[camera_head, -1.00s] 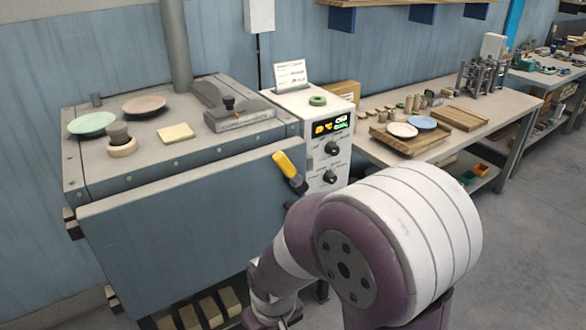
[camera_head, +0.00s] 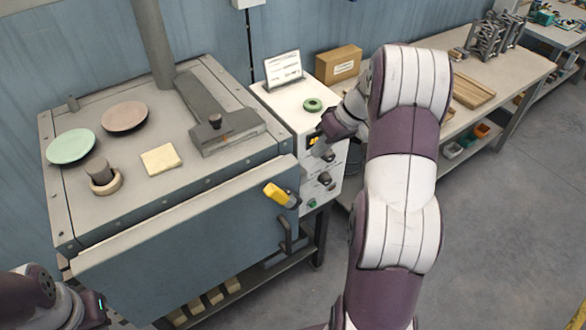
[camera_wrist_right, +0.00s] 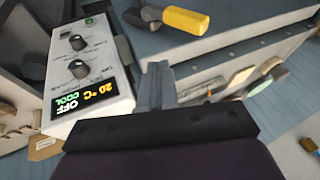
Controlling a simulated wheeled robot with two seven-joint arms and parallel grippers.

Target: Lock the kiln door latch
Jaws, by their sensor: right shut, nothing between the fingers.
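The kiln door (camera_head: 190,245) is the blue-grey front panel; I cannot tell whether it sits fully flush. Its latch has a yellow handle (camera_head: 277,194) on a dark pivot at the door's upper right, angled up and left. In the wrist view the yellow handle (camera_wrist_right: 187,19) is at the top, beyond my fingers. My right gripper (camera_wrist_right: 157,75) is shut and empty, apart from the latch.
The control panel (camera_wrist_right: 88,70) with knobs and a lit display stands close beside the right gripper. A dark door pull (camera_head: 286,238) is below the latch. Plates and a cream block (camera_head: 161,159) lie on the kiln top (camera_head: 140,190). A workbench is at right.

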